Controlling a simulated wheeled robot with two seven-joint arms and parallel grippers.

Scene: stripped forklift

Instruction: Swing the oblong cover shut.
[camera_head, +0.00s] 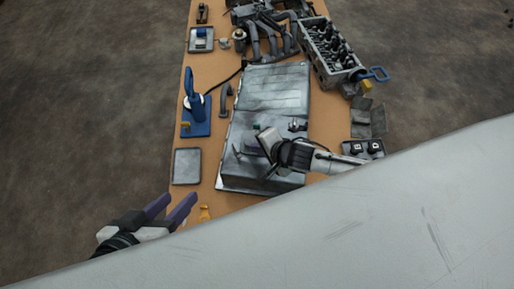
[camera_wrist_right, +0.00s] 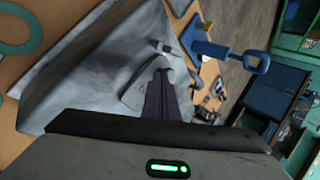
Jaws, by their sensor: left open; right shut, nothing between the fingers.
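A long grey scuffed metal case (camera_head: 272,90) lies on the orange-brown bench; its broad panel looks like the oblong cover. How far this is open cannot be told from here. My right gripper (camera_head: 246,147) is over the case's lower half, with its fingers shut and empty. In the right wrist view the shut fingers (camera_wrist_right: 162,85) point at the grey metal surface (camera_wrist_right: 95,65), close to a small pale fitting (camera_wrist_right: 160,47); contact cannot be told. My left gripper (camera_head: 181,200) is open and empty at the bench's lower left.
A large pale panel (camera_head: 370,220) fills the lower foreground. A blue stand tool (camera_head: 195,110) and a shallow grey tray (camera_head: 187,166) are left of the case. An engine block (camera_head: 330,50) with a blue handle (camera_head: 377,74) is at upper right. Open floor lies left of the bench.

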